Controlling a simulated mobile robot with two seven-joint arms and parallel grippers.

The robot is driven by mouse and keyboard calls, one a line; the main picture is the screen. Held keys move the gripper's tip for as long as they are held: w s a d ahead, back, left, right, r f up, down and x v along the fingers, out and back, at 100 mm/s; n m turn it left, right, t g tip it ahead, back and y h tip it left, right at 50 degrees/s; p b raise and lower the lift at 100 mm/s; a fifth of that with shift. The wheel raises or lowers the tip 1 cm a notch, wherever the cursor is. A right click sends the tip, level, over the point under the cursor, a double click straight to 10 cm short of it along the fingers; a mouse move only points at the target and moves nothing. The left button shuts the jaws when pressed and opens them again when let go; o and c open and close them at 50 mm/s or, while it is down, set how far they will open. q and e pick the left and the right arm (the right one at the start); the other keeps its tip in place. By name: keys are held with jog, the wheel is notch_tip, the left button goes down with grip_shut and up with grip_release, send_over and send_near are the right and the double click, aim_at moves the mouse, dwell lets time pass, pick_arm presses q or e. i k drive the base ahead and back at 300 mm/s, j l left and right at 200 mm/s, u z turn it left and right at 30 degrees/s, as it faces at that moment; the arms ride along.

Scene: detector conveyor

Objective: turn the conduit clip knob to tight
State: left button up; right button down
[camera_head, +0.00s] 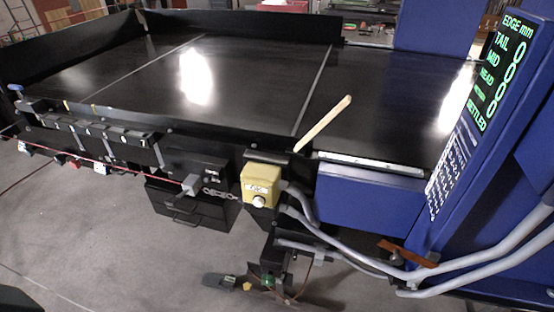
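Grey conduits (350,238) run from below the yellow box to the right, in front of the blue machine. An orange-brown bar (410,254) lies across them at the lower right; it may be part of the conduit clip, but I cannot tell. A yellow box (261,180) with a round pale knob (259,202) hangs on the conveyor's front side. A dark bracket with a small green part (267,281) is below it. I cannot tell which part is the clip knob or how it is set. Neither gripper can be made out.
A blue panel with a green-lit display (497,75) rises at the right. Black drawers (190,205) hang under the bed. The grey floor (120,255) is open at lower left.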

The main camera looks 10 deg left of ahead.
aim_at(296, 251)
jog(key=u, duration=0.2)
jog(key=i+j+u, duration=0.15)
jog(key=i+j, duration=0.45)
jog(key=j, duration=0.25)
jog(key=i+j, duration=0.1)
jog(key=j, duration=0.2)
